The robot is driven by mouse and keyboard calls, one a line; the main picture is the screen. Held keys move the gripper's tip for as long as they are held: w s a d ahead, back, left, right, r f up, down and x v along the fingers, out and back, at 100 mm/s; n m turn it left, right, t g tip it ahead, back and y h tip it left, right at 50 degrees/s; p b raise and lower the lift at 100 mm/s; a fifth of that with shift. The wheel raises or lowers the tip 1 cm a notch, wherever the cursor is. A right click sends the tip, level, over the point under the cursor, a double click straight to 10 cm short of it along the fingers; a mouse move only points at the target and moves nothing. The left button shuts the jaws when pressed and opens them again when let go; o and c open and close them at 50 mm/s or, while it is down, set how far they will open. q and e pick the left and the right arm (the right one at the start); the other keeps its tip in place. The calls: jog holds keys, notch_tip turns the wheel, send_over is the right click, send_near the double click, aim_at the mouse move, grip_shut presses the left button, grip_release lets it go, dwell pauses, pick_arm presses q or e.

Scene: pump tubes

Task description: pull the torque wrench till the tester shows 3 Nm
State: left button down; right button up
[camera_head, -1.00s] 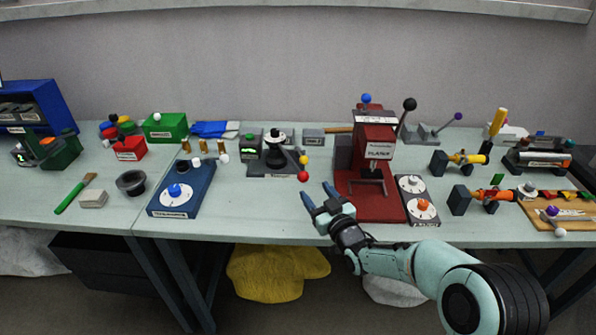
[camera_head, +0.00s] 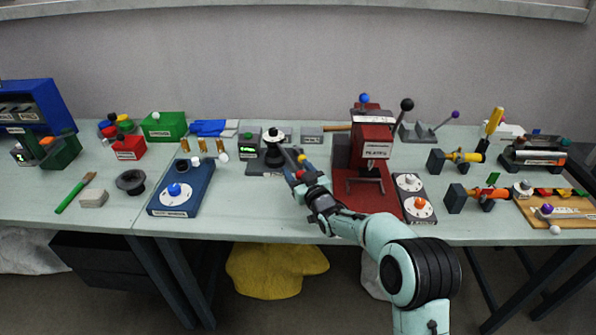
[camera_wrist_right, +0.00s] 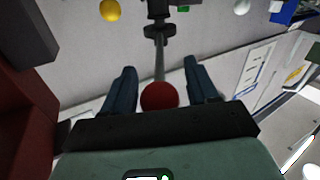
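The torque tester (camera_head: 249,143) is a dark box with a small green-lit display, too small to read. Beside it is a dark post with a black and white top (camera_head: 273,140). In the right wrist view, the torque wrench (camera_wrist_right: 160,60) is a thin grey rod running from a black hub to a red ball (camera_wrist_right: 160,96). My right gripper (camera_head: 291,165) is over the bench beside the tester. In the wrist view its fingers (camera_wrist_right: 161,85) stand open on either side of the red ball, with gaps showing. My left gripper is not in view.
The red press (camera_head: 372,150) stands just right of my arm. A blue dial box (camera_head: 181,190) lies left. Bare bench (camera_head: 250,210) lies in front of the tester.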

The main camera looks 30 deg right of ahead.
grip_shut()
jog(key=shift+a, duration=0.1)
